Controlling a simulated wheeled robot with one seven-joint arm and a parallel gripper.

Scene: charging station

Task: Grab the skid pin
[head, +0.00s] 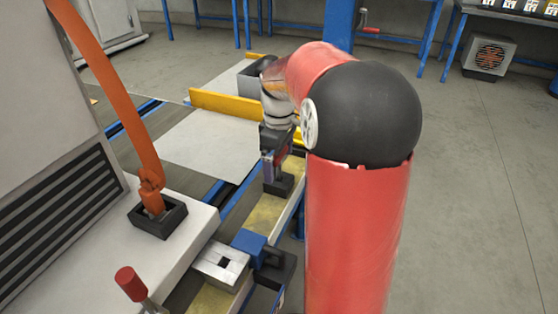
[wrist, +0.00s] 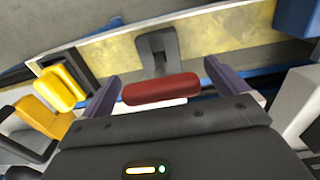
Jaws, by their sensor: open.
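A red rounded handle, which I take to be the skid pin (wrist: 160,89), lies crosswise between the two purple fingers of my gripper (wrist: 162,86) in the wrist view. The fingers stand apart, with a gap visible at each end of the handle. Just beyond it a dark grey upright bracket (wrist: 157,45) stands against a yellowish rail. In the head view my gripper (head: 270,163) points down at the dark bracket (head: 279,185) on the rail. The handle is mostly hidden there.
A yellow handle (wrist: 60,88) sits left of my gripper in the wrist view. In the head view a blue block (head: 249,242) and a pale metal block (head: 221,265) are nearer along the rail. A red-topped lever (head: 130,283) and an orange cable (head: 120,90) are at left.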

